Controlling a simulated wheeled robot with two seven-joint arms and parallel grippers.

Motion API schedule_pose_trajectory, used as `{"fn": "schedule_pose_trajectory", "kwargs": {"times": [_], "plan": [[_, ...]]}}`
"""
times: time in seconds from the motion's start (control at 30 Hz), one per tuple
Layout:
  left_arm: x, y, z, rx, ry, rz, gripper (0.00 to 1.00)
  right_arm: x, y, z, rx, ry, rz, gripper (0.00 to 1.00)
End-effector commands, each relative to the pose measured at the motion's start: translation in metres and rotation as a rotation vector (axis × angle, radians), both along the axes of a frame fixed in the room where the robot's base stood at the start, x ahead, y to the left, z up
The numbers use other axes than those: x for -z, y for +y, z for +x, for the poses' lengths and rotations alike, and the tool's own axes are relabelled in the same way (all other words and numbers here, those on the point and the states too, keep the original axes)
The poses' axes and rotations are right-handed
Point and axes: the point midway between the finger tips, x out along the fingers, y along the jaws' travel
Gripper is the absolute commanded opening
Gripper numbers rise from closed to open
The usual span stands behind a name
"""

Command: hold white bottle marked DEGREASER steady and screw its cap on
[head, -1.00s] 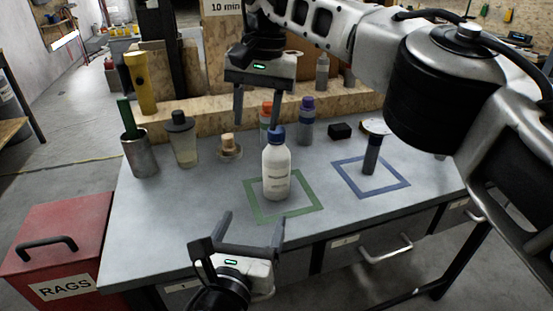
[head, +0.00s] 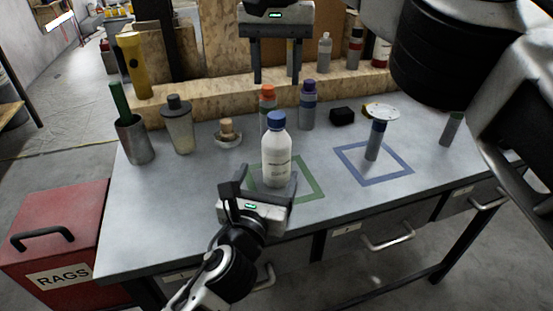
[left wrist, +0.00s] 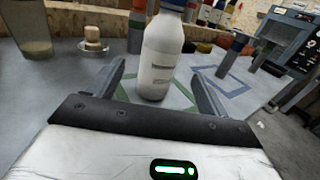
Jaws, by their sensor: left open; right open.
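The white bottle (head: 277,160) stands upright in the green square outline on the bench; its label is too small to read. A blue cap (head: 276,119) sits on its top; I cannot tell how tightly. My left gripper (head: 267,175) is open low at the bottle's near side. In the left wrist view the bottle (left wrist: 160,62) stands between the lines of the two open fingers (left wrist: 158,70), with gaps on both sides. My right gripper (head: 275,79) is open and empty, pointing down above and behind the cap, apart from it.
Orange-capped (head: 267,92) and purple-capped (head: 308,105) bottles stand close behind. Bench between is clear.

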Motion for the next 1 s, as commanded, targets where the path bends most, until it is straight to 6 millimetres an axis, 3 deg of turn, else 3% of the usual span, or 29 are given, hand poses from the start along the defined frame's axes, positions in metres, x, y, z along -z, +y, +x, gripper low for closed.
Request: {"fn": "schedule_pose_trajectory", "kwargs": {"times": [0.3, 0.5, 0.97, 1.0], "plan": [[-0.001, -0.015, 0.062, -0.002, 0.0, 0.0, 0.79, 0.0, 0.0, 0.0, 0.0, 0.0, 0.0, 0.48], [0.0, -0.022, 0.087, 0.0, -0.001, 0.0, 0.79, 0.0, 0.0, 0.0, 0.0, 0.0, 0.0, 0.48], [0.0, -0.024, 0.096, 0.0, 0.001, 0.0, 0.79, 0.0, 0.0, 0.0, 0.0, 0.0, 0.0, 0.48], [0.0, -0.024, 0.096, 0.0, 0.001, 0.0, 0.7, 0.0, 0.0, 0.0, 0.0, 0.0, 0.0, 0.48]]}}
